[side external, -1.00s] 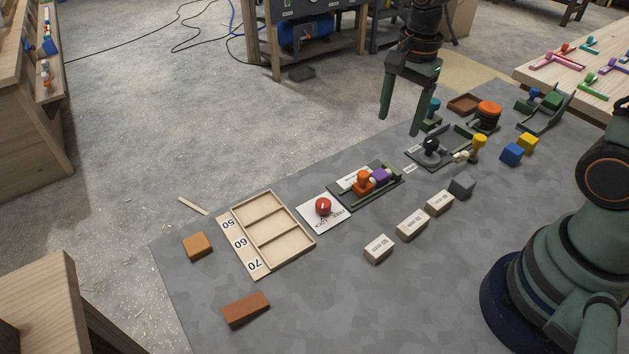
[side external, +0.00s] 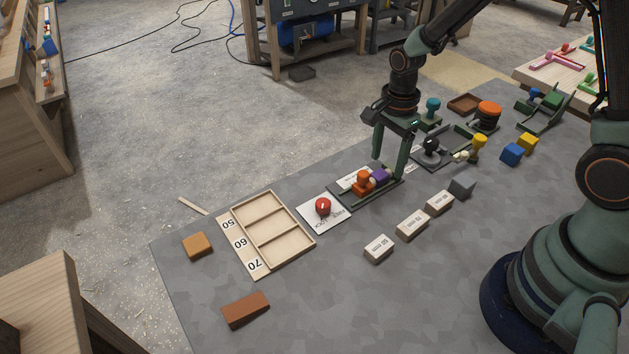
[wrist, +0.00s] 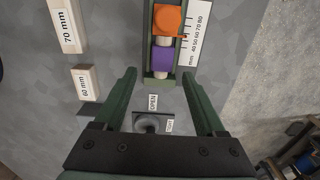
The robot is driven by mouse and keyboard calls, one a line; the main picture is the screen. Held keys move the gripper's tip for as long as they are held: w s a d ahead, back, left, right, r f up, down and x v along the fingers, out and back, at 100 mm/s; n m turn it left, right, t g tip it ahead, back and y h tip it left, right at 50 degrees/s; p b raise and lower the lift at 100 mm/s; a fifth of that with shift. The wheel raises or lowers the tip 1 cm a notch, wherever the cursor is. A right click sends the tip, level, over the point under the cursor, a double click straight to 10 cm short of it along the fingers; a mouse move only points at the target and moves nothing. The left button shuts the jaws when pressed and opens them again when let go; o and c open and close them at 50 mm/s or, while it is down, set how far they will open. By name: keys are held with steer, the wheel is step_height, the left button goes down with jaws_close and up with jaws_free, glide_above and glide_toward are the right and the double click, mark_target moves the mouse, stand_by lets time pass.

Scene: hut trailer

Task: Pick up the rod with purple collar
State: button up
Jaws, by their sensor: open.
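The rod's purple collar (side external: 379,175) sits in a dark green channel fixture (side external: 396,184), next to an orange block (side external: 362,183). In the wrist view the purple collar (wrist: 163,60) lies between the channel's rails, with pale rod ends showing on both sides of it and the orange block (wrist: 167,20) beyond. My gripper (side external: 388,166) is open and empty, pointing down at the collar end of the fixture. In the wrist view its two fingers (wrist: 165,75) stand wide apart, one each side of the channel's near end. The fingers partly hide the fixture in the side view.
A red knob (side external: 323,206) on a white plate and a wooden tray (side external: 311,243) lie left. Labelled blocks (side external: 412,224) lie in front.

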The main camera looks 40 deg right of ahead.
mark_target(385, 171)
steer(key=shift+w+f, duration=0.1)
steer(key=shift+f, duration=1.55)
jaws_close()
steer(key=shift+r, duration=0.1)
